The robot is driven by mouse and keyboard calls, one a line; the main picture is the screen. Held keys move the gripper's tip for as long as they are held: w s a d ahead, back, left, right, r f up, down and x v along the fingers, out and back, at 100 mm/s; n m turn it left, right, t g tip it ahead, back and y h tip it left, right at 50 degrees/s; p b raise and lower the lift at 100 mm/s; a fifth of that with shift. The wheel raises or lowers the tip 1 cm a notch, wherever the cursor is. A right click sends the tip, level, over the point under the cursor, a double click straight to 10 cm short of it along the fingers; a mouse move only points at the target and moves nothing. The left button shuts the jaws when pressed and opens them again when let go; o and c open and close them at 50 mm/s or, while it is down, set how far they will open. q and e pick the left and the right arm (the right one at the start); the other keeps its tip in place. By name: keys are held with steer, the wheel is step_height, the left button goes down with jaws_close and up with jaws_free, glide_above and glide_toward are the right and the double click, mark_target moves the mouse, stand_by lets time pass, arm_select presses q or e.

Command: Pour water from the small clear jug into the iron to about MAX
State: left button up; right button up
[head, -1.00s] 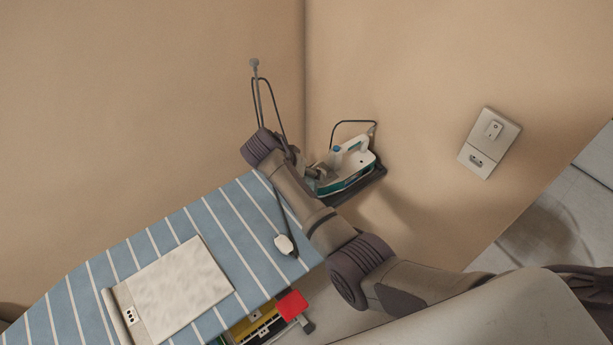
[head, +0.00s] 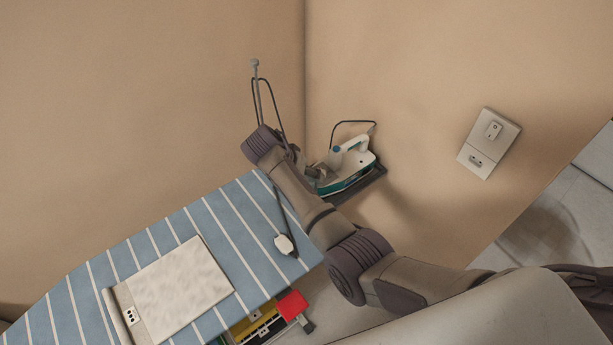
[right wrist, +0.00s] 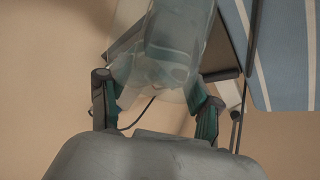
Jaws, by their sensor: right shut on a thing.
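The white and teal iron (head: 357,160) sits on a dark rest (head: 375,178) at the far end of the ironing board. My right gripper (head: 318,172) is close against its left side, partly hidden by my own arm. In the right wrist view my right gripper (right wrist: 155,98) is shut on the small clear jug (right wrist: 172,45), with a finger on each side. The jug is see-through and overlaps the iron's area. Its water level, its tilt and the iron's fill opening cannot be made out. My left gripper is out of view.
The blue striped ironing board (head: 200,225) carries a pale folded cloth or panel (head: 180,285) and a white plug (head: 284,244). A thin cord stand (head: 258,90) rises behind my arm. A wall socket (head: 489,143) is at right. Walls close in behind the iron.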

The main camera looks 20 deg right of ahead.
steer(key=shift+w+r+g, duration=0.2)
steer(key=shift+g, duration=0.3)
stand_by(0.8)
steer(key=shift+r+n+g+y, duration=0.1)
steer(key=shift+n+g+y, duration=0.2)
stand_by(1.1)
steer(key=shift+w+d+r+g+b, duration=0.15)
steer(key=shift+w+g+b, duration=0.1)
steer(key=shift+g+b, duration=0.55)
stand_by(2.3)
steer(key=shift+w+r+g+y+b, duration=0.1)
steer(key=shift+g+y+b, duration=0.2)
steer(key=shift+b, duration=0.4)
stand_by(1.5)
